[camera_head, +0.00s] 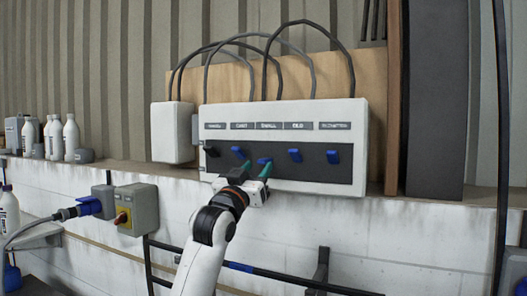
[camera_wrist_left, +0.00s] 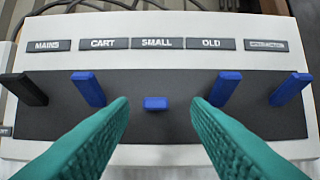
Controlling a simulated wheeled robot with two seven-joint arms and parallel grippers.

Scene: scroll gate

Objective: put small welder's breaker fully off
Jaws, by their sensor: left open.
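The small welder's breaker is the blue lever (camera_wrist_left: 155,103) under the SMALL label (camera_wrist_left: 157,43), in the middle of the panel's dark strip. In the left wrist view it looks short and nearly end-on, so its exact setting is hard to tell. It also shows in the head view (camera_head: 264,161), just above my fingers. My left gripper (camera_head: 253,170) is open at the panel front, its teal fingers on either side of this lever in the wrist view. No clear contact shows. My right gripper is not in view.
The black MAINS lever (camera_wrist_left: 24,88) and blue CART lever (camera_wrist_left: 88,88) are left of it; the blue OLD lever (camera_wrist_left: 224,88) and another blue lever (camera_wrist_left: 290,89) are right.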

